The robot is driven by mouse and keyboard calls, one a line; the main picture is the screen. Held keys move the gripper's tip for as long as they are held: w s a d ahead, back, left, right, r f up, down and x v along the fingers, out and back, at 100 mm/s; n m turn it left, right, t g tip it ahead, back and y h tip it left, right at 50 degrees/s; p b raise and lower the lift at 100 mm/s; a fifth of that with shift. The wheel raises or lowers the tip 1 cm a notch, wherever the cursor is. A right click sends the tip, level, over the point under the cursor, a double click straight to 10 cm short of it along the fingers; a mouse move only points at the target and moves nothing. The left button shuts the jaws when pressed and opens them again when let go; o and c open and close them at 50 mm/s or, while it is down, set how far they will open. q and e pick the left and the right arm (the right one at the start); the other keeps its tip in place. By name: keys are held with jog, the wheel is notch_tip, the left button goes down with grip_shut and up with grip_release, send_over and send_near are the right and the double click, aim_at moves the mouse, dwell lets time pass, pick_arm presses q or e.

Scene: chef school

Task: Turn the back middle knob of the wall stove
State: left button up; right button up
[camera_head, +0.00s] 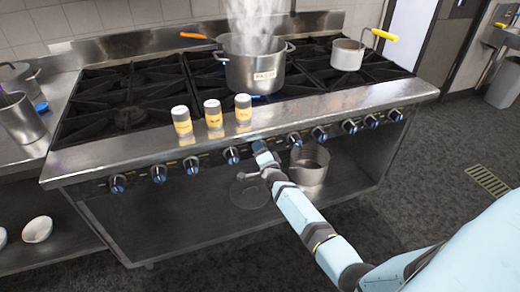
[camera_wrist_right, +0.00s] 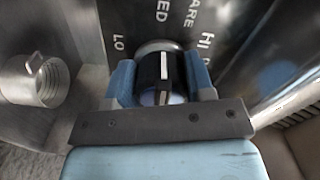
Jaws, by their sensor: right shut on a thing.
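The wall stove (camera_head: 290,118) has a row of black knobs with blue-lit rims along its front edge. My right gripper (camera_head: 259,147) reaches the middle of this row and covers the knob there. In the right wrist view, the knob (camera_wrist_right: 160,72) sits between the two blue fingers of the right gripper (camera_wrist_right: 160,85), which are shut on it. A white line on the knob points up in that view. The marks LO, MED, RARE and HI show on the panel behind it. My left gripper is not in view.
A steaming steel pot (camera_head: 255,72) and a small saucepan (camera_head: 347,55) stand on the burners. Three seasoning shakers (camera_head: 214,120) stand on the front ledge. A steel pot (camera_head: 310,165) and a dark lid (camera_head: 249,191) are below the knobs. Dark floor lies in front.

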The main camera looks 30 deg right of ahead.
jog(key=n, duration=0.2)
jog(key=shift+n+p, duration=0.4)
jog(key=shift+f+n+p, duration=0.1)
jog(key=shift+n+p, duration=0.2)
jog(key=shift+n, duration=0.6)
jog(key=n+p, duration=0.1)
jog(key=n, duration=0.2)
jog(key=shift+d+n, duration=0.1)
jog(key=shift+n, duration=0.3)
jog(key=shift+d+f+n, duration=0.1)
jog(key=shift+f+n, duration=0.05)
jog(key=shift+n, duration=2.05)
jog(key=o, duration=0.9)
jog(key=shift+s, duration=0.15)
